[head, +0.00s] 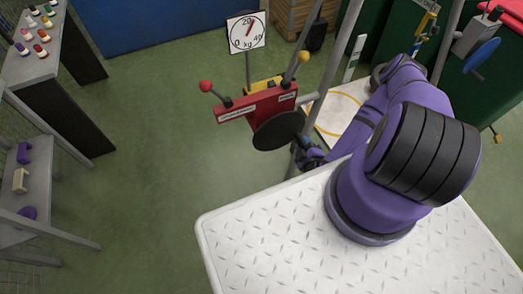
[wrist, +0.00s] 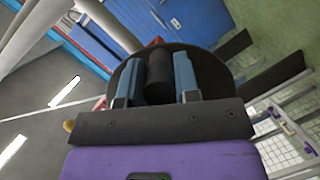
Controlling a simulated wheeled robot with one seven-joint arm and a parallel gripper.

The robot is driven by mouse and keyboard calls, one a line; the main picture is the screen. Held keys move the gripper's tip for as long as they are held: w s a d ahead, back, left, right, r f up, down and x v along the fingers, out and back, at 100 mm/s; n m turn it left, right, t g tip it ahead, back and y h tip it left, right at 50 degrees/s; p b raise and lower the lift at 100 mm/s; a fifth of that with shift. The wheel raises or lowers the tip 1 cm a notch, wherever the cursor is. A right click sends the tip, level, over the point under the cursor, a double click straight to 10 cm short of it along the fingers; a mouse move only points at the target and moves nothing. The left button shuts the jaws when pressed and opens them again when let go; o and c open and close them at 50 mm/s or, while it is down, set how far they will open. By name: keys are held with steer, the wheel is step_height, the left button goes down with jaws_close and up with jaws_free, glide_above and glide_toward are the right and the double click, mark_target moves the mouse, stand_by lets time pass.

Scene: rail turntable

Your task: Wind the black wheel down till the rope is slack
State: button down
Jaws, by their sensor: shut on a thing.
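The black wheel (head: 278,131) is a dark disc on the front of a red box (head: 262,106) with two white labels. In the wrist view the wheel (wrist: 126,76) fills the middle. Its black cylindrical handle (wrist: 159,78) stands between the two blue fingers of my gripper (wrist: 158,84), which is shut on it. In the head view my gripper (head: 308,152) is at the wheel's lower right, partly hidden by my arm. I cannot make out the rope or tell whether it is taut.
A white dial (head: 246,33) marked in kg stands behind the red box. Levers with a red knob (head: 205,86) and a yellow knob (head: 303,56) rise beside it. A blue wheel (head: 482,55) is at the far right. A shelf (head: 42,35) with small coloured items stands left. Green floor between is clear.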

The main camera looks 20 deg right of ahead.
steer(key=shift+d+r, duration=0.1)
steer(key=shift+r, duration=0.05)
steer(key=shift+d+r+n+h, duration=0.3)
steer(key=shift+r+n, duration=0.2)
steer(key=shift+n, duration=0.2)
steer(key=c, duration=0.7)
jaws_free()
